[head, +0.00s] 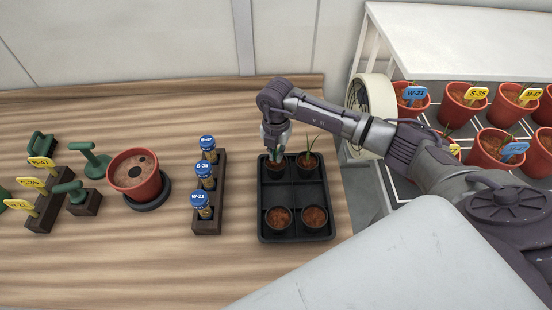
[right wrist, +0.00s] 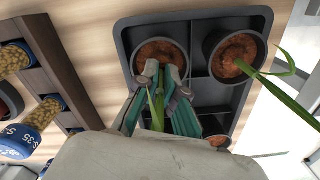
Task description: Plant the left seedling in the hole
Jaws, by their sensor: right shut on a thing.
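The left seedling (right wrist: 156,110) is a slim green plant in the back left pot (head: 276,167) of a black tray (head: 262,200). My right gripper (head: 274,146) points down over that pot. In the right wrist view its fingers (right wrist: 165,85) are shut on the seedling's leaves, just above the soil. The right seedling (head: 309,148) stands in the back right pot. The red pot (head: 130,188), with brown soil (head: 133,167) and a small dark hole in it, stands to the left on a dark saucer (head: 151,204). My left gripper is not in view.
A dark rack (head: 208,226) with several blue-capped seed jars stands between the red pot and the tray. Green-handled tools (head: 93,160) and yellow labels (head: 42,162) are at the far left. Several potted plants (head: 462,100) stand at the right. Bare table lies in front.

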